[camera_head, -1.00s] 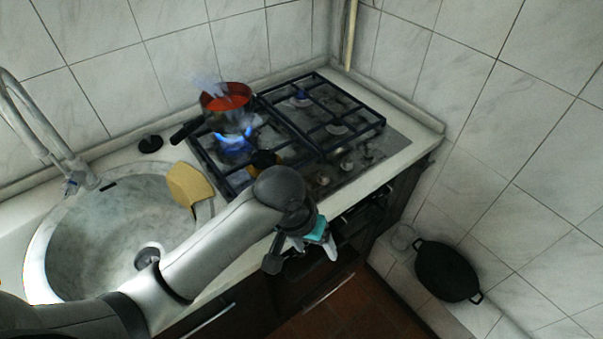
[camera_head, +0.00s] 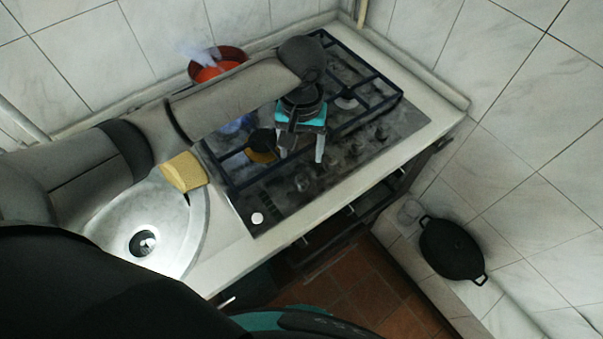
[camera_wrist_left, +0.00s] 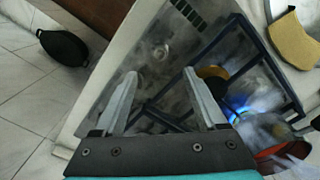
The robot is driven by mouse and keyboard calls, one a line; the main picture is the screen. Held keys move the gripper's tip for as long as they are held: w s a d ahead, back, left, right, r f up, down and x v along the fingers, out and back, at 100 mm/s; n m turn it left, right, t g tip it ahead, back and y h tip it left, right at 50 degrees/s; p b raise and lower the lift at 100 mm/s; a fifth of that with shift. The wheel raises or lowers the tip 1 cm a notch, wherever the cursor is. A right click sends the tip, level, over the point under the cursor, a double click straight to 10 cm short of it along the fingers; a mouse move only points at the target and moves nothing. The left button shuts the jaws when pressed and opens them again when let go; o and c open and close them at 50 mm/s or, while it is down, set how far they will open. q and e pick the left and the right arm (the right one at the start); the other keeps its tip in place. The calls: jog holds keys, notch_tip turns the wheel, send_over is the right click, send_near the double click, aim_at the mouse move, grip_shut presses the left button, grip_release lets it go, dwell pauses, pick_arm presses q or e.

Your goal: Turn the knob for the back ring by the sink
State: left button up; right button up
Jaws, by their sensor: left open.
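The gas hob (camera_head: 345,165) has a row of small knobs (camera_head: 302,182) along its front edge; they are blurred and their turn cannot be read. They also show in the left wrist view (camera_wrist_left: 160,52). A blue flame (camera_head: 238,125) burns at the back ring by the sink, partly hidden by my arm; it shows too in the left wrist view (camera_wrist_left: 238,104). My left gripper (camera_head: 301,160) is open and empty over the hob, pointing down, with its fingers apart (camera_wrist_left: 160,75). The knobs lie beyond its fingertips. My right gripper is not in view.
A red pot (camera_head: 217,66), steaming, stands at the back of the hob. A yellow sponge (camera_head: 184,171) lies between hob and sink (camera_head: 185,225). A small white disc (camera_head: 257,218) is at the hob's front left corner. A black pan (camera_head: 451,248) sits lower right.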

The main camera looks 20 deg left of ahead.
aim_at(301, 179)
pick_arm(q)
notch_tip(301, 179, down, 11)
jog(key=shift+f+b, duration=0.2)
jog(key=shift+b, duration=0.75)
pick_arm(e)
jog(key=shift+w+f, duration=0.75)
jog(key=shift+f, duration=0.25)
pick_arm(q)
jog(key=shift+c, duration=0.4)
grip_shut()
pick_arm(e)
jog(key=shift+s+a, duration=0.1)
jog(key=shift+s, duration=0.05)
